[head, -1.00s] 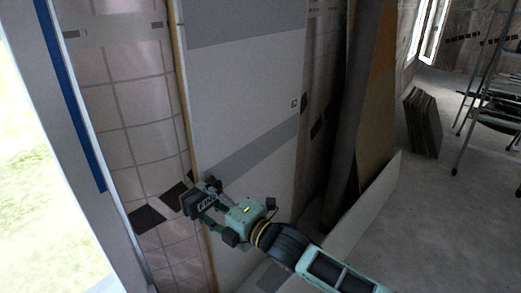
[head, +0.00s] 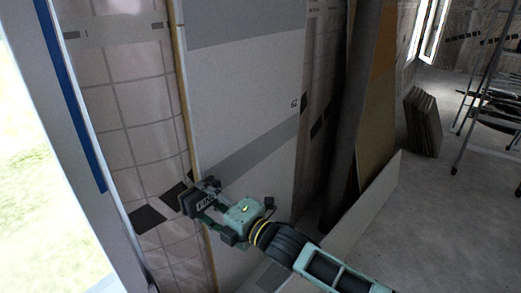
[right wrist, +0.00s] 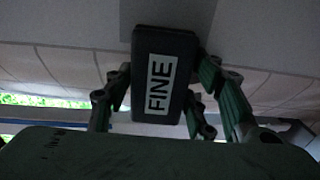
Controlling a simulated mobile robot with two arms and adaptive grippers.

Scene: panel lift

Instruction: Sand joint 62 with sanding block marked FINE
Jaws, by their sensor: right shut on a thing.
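My right gripper (head: 212,207) is shut on the dark sanding block (head: 197,196), whose white label reads FINE in the right wrist view (right wrist: 160,84). The block is at the left edge of the large pale panel (head: 245,95), near the wooden strip there. I cannot tell whether it touches the panel. A grey band (head: 250,152) runs slantwise across the panel above the block, and another grey band (head: 240,22) crosses its top. A small square mark (head: 295,104) is near the panel's right edge; its text is too small to read. My left gripper is not in view.
A tiled-looking wall (head: 130,110) is left of the panel, beside a bright window. To the right, tall boards (head: 375,90) and a dark roll (head: 348,110) lean by the wall. A stack of panels (head: 423,122) and a ladder (head: 482,90) stand farther back.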

